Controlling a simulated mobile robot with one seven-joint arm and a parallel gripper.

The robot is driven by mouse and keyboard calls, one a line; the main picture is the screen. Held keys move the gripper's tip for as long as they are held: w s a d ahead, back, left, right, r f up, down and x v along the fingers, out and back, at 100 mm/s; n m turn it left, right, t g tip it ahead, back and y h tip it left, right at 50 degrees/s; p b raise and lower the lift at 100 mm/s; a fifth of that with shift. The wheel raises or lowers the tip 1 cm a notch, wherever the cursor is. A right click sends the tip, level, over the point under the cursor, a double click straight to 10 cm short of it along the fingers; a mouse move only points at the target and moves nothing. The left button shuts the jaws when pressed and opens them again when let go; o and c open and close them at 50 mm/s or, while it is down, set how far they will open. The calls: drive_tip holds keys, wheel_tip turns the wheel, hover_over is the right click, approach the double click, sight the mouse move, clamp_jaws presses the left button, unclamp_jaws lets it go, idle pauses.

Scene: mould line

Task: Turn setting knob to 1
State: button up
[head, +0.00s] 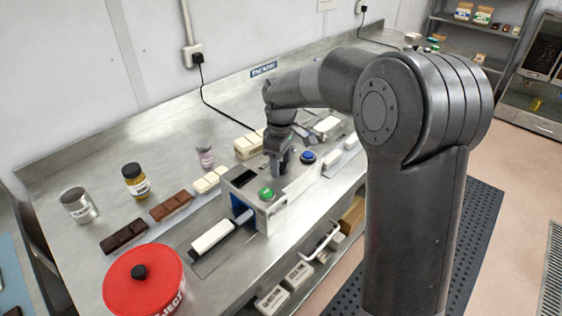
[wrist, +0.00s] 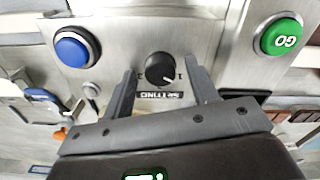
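The setting knob (wrist: 160,69) is a black round dial with a white pointer mark on a metal panel, seen upside down in the wrist view. A "SETTING" label (wrist: 161,95) and small numerals sit beside it; a "1" shows near the right finger. The pointer faces right and slightly down, toward that side. My gripper (wrist: 159,84) is open, its two fingers on either side of the knob, with gaps left and right. In the head view my gripper (head: 279,170) is over the machine box (head: 275,208), and the knob is hidden behind it.
A green GO button (wrist: 283,38) and a blue button (wrist: 76,48) flank the knob. On the steel bench stand chocolate bars (head: 171,206), a yellow-labelled jar (head: 135,181), a metal cup (head: 78,205) and a red REJECT bin (head: 143,283).

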sight(282, 166)
wheel_tip(282, 166, up, 11)
idle(0.7)
drive_tip(key=shift+f, duration=0.1)
drive_tip(key=s+d+r+m+t, duration=0.1)
drive_tip(key=s+d+r+m, duration=0.15)
drive_tip(key=s, duration=0.45)
drive_tip(key=s+d+r+m+t, duration=0.2)
drive_tip(key=s+d+m, duration=0.2)
drive_tip(key=s, duration=0.4)
drive_tip(key=s+d+f+m+t, duration=0.1)
drive_tip(key=s+d+f+m, duration=0.1)
drive_tip(key=s, duration=0.5)
drive_tip(key=s+d+f+m+t, duration=0.1)
drive_tip(key=s+d+f+m, duration=0.2)
drive_tip(key=s, duration=0.4)
drive_tip(key=shift+d+m+t, duration=0.2)
drive_tip(key=shift+m+t, duration=0.1)
drive_tip(key=shift+m, duration=0.05)
idle(1.1)
